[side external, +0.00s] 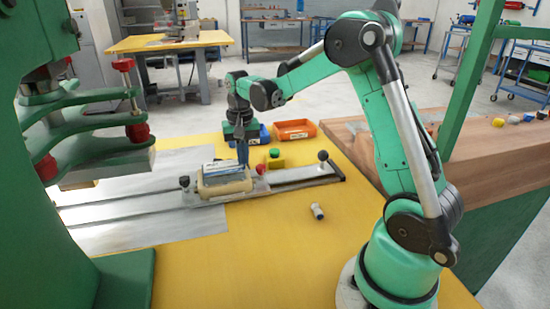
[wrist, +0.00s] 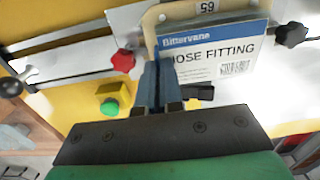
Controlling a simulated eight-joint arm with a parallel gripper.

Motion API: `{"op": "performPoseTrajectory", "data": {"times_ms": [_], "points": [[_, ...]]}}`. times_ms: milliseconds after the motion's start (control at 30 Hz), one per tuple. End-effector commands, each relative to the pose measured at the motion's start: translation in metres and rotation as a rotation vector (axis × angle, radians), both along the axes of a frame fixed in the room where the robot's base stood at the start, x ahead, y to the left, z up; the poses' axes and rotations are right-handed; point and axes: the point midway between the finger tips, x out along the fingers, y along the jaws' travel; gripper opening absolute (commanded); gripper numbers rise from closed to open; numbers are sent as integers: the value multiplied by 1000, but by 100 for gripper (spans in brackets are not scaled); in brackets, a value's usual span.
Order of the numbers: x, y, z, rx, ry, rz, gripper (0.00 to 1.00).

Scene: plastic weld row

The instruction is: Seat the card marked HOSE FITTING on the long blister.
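The card marked HOSE FITTING (wrist: 215,50) is white with a blue border and lies face up over the cream holder (side external: 224,187). In the side external view the card (side external: 222,167) looks slightly tilted on top. The blister under the card is hidden. My gripper (wrist: 159,88) points down, its blue fingers close together at the card's left edge in the wrist view. The gripper (side external: 242,152) is behind the card in the side external view. I cannot tell whether the fingertips touch the card.
A red knob (wrist: 124,60) and black star knob (wrist: 291,34) flank the holder on its metal rail. The green press (side external: 90,120) is left.

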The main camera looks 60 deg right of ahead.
Motion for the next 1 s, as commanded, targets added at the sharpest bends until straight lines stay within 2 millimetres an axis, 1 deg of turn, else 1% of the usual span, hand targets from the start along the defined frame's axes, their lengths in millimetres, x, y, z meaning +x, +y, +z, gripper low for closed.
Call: {"op": "performPoseTrajectory", "data": {"times_ms": [467, 1000], "points": [[0, 0, -1, 0, 0, 0, 0], [0, 0, -11, 0, 0, 0, 0]]}}
